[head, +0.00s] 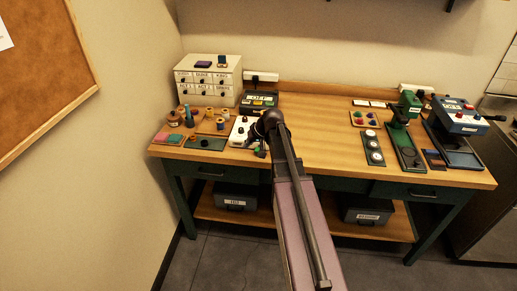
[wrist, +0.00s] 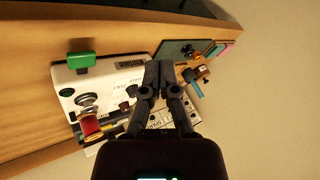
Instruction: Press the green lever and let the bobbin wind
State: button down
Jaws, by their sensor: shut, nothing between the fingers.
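The white bobbin winder (wrist: 105,80) lies under my gripper in the wrist view and also shows at the left of the bench in the head view (head: 239,130). Its green lever (wrist: 82,60) sticks out at one edge, to the left of my fingers. A grey metal bobbin on a spindle (wrist: 87,101) and a red thread spool (wrist: 91,126) stand on the winder. I cannot tell the height gap. My arm hides part of the winder in the head view.
Thread spools (head: 189,116) and a white drawer cabinet (head: 208,78) stand left of the winder. A dark box with a display (head: 259,100) is behind it. The bench middle (head: 320,120) is clear. A green press (head: 405,120) and a blue box (head: 459,115) stand at right.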

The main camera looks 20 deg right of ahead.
aim_at(258, 149)
jog(key=w+d+r+t, duration=0.2)
jog(key=w+d+r, duration=0.1)
jog(key=d, duration=0.5)
jog(key=shift+w+m, duration=0.4)
jog(key=shift+w, duration=0.5)
jog(key=shift+f, duration=0.2)
notch_tip(258, 149, down, 9)
jog(key=b, duration=0.8)
jog(key=shift+r, duration=0.2)
jog(key=shift+s+f+b, duration=0.15)
jog(key=shift+f+b, duration=1.2)
jog(key=shift+b, duration=0.2)
dwell(1.9)
jog(key=shift+r, duration=0.1)
dwell(0.3)
jog(key=shift+r+p, duration=1.3)
jog(key=shift+p, duration=0.1)
